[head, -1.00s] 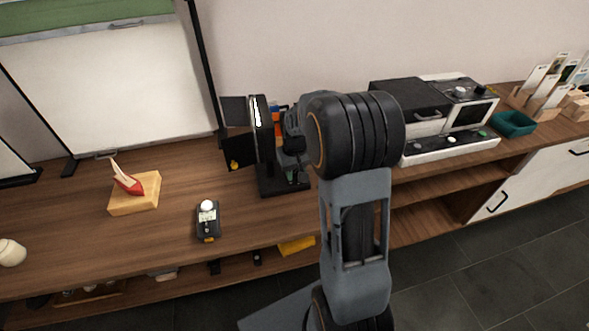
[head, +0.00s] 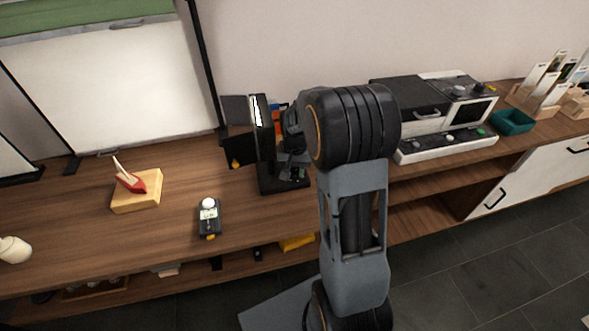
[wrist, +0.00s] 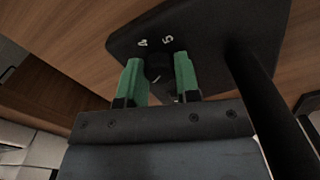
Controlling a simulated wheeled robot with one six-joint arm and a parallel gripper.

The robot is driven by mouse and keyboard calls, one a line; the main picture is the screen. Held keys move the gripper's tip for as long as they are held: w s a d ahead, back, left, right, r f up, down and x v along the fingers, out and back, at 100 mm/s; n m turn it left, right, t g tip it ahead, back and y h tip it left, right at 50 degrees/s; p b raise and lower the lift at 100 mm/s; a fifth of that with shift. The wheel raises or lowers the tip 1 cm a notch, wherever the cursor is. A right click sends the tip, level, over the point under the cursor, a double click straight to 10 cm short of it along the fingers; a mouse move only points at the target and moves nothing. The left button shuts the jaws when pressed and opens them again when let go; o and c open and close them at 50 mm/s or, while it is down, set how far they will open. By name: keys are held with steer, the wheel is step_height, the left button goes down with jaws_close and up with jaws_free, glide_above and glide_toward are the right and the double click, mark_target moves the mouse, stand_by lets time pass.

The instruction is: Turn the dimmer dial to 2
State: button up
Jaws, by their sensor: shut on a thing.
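The black dimmer dial (wrist: 158,67) sits on the dark base plate (wrist: 215,28) of the lamp, seen close in the wrist view. Marks that look like 4 and 5 stand just beyond the dial. A pale line shows near the dial's close side, but I cannot tell which number it points at. My gripper (wrist: 160,70) has its green fingers on both sides of the dial, shut on it. In the head view the lamp (head: 262,128) with black flaps stands on the wooden table; my arm hides part of it, and the dial cannot be made out.
A dark post rises from the base plate close to my gripper's right side. On the table (head: 100,250) are a light meter (head: 209,217), a wooden block with a red piece (head: 137,195), and a white-and-black machine (head: 445,140) at right. A white screen stands behind.

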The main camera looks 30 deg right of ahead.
mark_target(295, 171)
steer(key=o, duration=0.9)
step_height(295, 171, up, 14)
steer(key=shift+f+p, duration=0.1)
steer(key=shift+p, duration=0.85)
